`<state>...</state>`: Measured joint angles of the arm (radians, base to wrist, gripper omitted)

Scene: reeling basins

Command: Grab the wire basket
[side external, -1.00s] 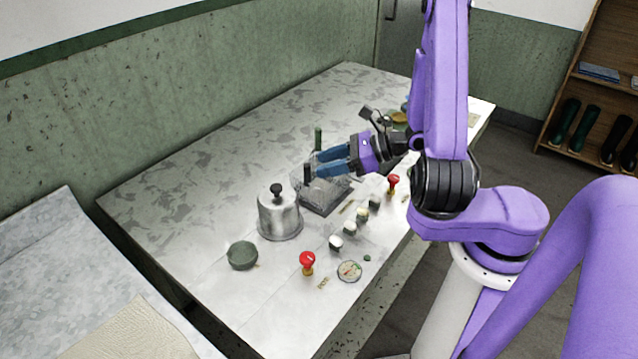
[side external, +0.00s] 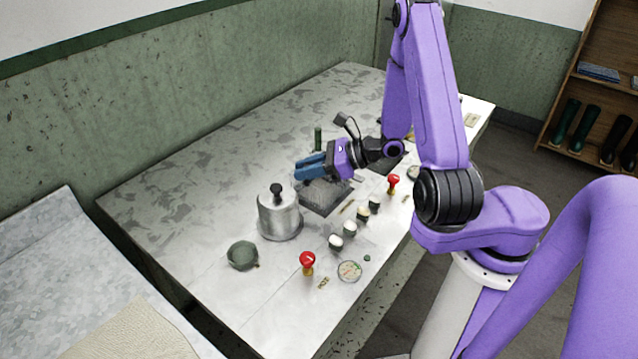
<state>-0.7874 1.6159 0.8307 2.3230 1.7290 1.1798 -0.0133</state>
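A grey mesh-like form, which looks like the wire basket (side external: 326,196), sits on the table just right of the metal pot. My gripper (side external: 309,166) is over its far left part, with its blue fingers pointing left. The fingers look close together, and they cover the place where a dark upright handle stood. I cannot tell whether they are shut on that handle or whether the basket is lifted.
A metal lidded pot (side external: 279,214) stands close to the left of the basket. A dark green bowl (side external: 242,255), red-topped stamps (side external: 307,262) and several small jars (side external: 336,242) line the front. A green cylinder (side external: 318,139) stands behind my gripper. The table's far left is clear.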

